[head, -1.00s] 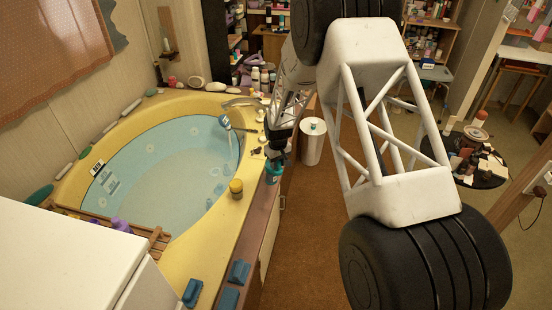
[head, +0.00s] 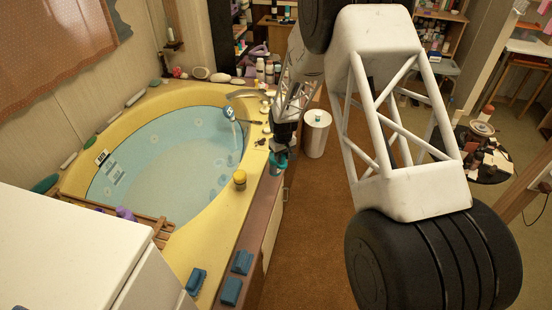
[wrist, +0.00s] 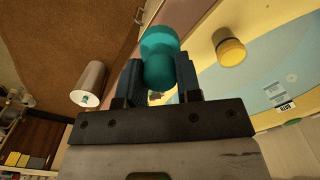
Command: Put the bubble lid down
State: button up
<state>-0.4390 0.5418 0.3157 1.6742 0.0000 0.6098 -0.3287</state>
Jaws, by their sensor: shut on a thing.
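My gripper (wrist: 158,85) is shut on a teal, rounded, waisted thing, which I take as the bubble lid (wrist: 160,52). In the wrist view the lid sits between the two dark fingers and sticks out beyond their tips. In the head view my gripper (head: 281,148) points down by the tub's right edge, with the teal lid (head: 278,165) at its lower end. The lid appears held above or beside the brown ledge; I cannot tell whether it touches anything.
A yellow-topped jar (head: 239,178) stands on the yellow tub rim (head: 212,222), nearer the camera. Blue blocks (head: 241,263) lie on the near ledge. The water-filled tub (head: 165,165) is left. A white cylindrical bin (head: 317,135) stands on the brown floor to the right.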

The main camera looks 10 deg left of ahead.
jog(key=a+f, duration=1)
jog(key=f, duration=0.3)
jog(key=shift+w+a+f, duration=0.2)
jog(key=shift+f, duration=0.1)
jog(key=shift+w+a+f, duration=0.25)
jog(key=shift+w+a, duration=1.1)
jog(key=shift+w, duration=0.95)
jog(key=shift+w+a+f, duration=0.25)
jog(key=shift+w+a, duration=1.1)
jog(key=shift+w, duration=0.95)
jog(key=shift+w+a+f, duration=0.25)
jog(key=shift+w+a, duration=1.1)
jog(key=shift+w, duration=0.95)
jog(key=shift+f, duration=1.75)
jog(key=shift+f, duration=0.1)
jog(key=o, duration=0.9)
